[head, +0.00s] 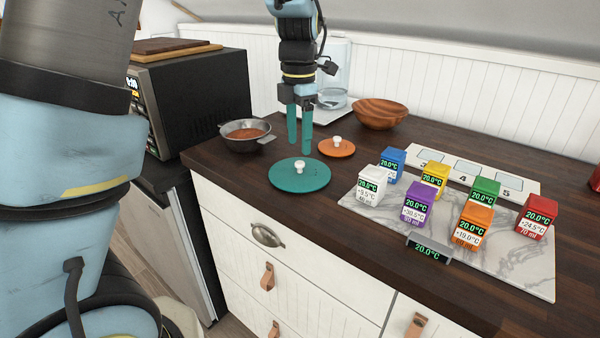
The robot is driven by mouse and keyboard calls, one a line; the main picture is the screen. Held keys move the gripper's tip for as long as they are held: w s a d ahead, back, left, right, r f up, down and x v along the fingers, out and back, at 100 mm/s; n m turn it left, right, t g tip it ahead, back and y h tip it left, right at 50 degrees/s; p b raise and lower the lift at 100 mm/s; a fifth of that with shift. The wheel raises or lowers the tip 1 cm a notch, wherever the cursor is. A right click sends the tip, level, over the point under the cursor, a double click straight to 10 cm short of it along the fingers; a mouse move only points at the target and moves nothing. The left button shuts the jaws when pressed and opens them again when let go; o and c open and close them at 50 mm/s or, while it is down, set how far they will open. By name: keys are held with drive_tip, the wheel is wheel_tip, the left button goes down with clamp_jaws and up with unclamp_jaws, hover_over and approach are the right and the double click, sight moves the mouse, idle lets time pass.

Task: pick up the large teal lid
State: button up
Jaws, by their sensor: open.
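The large teal lid (285,180) is a flat round disc with a white knob (299,167). It lies on the dark wooden counter near its front edge, at the middle of the head view. My gripper (299,150) points down with two teal fingers. The fingers are apart and nothing shows between them. In the picture the fingertips end just above the white knob, near the lid's far side. I cannot tell the exact height of the gap.
A smaller orange lid (330,150) lies right behind the teal one. A pan of reddish food (230,136) stands left. A wooden bowl (379,117) stands behind. Several coloured cubes, including a white one (369,184), stand on a marble board (525,275) at right.

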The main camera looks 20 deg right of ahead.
sight(300, 162)
wheel_tip(300, 162, down, 5)
drive_tip(key=shift+s+f+p, duration=0.1)
drive_tip(key=shift+s+p, duration=0.05)
drive_tip(key=shift+p, duration=0.5)
clamp_jaws()
